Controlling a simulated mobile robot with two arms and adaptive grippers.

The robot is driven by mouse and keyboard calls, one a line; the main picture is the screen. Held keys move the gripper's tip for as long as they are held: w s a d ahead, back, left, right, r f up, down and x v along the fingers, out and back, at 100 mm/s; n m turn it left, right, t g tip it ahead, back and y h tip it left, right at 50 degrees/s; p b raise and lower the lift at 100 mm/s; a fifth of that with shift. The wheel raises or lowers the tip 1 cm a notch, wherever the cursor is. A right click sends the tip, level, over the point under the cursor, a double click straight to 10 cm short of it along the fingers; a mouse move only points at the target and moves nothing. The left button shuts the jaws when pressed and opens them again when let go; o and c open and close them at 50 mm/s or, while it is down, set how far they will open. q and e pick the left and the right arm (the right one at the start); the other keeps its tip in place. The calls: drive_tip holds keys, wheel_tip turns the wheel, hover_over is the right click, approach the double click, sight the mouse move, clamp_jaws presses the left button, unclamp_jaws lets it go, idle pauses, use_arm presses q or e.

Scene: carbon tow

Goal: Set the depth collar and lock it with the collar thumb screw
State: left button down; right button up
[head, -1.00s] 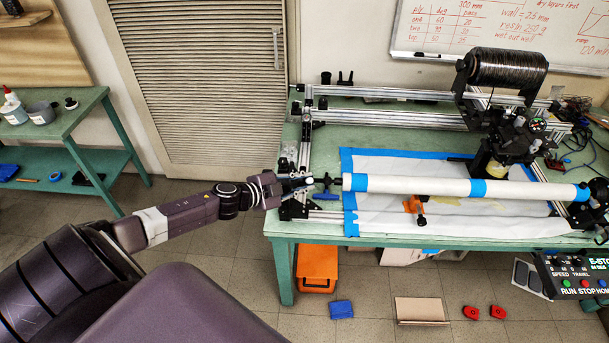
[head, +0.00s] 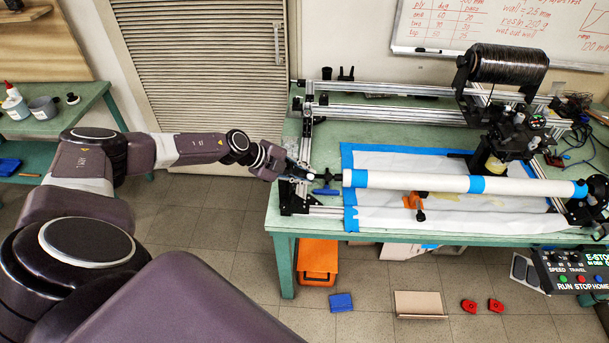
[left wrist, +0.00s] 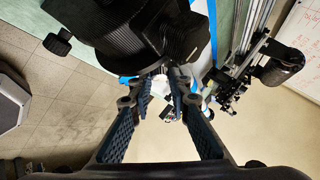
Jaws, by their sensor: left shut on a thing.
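My left gripper (head: 306,176) is at the left end of the winding frame, beside the black end fitting and the blue T-handle (head: 327,188). In the left wrist view its two fingers (left wrist: 165,82) reach to the underside of a large black ribbed body (left wrist: 150,30). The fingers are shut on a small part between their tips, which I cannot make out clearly. A black knob (left wrist: 57,42) sticks out from the left of that body. I cannot tell the depth collar and its thumb screw apart from the other black parts. My right gripper is not in view.
A white mandrel (head: 405,181) with blue tape bands lies right of the gripper over a white sheet (head: 480,225). An orange piece (head: 411,200) sits below it. Aluminium rails (head: 390,115) and the carbon spool (head: 505,66) stand behind. The control box (head: 575,275) is at right.

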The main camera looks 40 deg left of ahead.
use_arm(q)
drive_tip(key=shift+w+r+m+g, duration=0.1)
drive_tip(key=shift+m+g, duration=0.3)
drive_tip(key=shift+m, duration=0.1)
drive_tip(key=shift+d, duration=0.1)
drive_tip(key=c, duration=1.8)
unclamp_jaws()
drive_tip(key=v, duration=1.2)
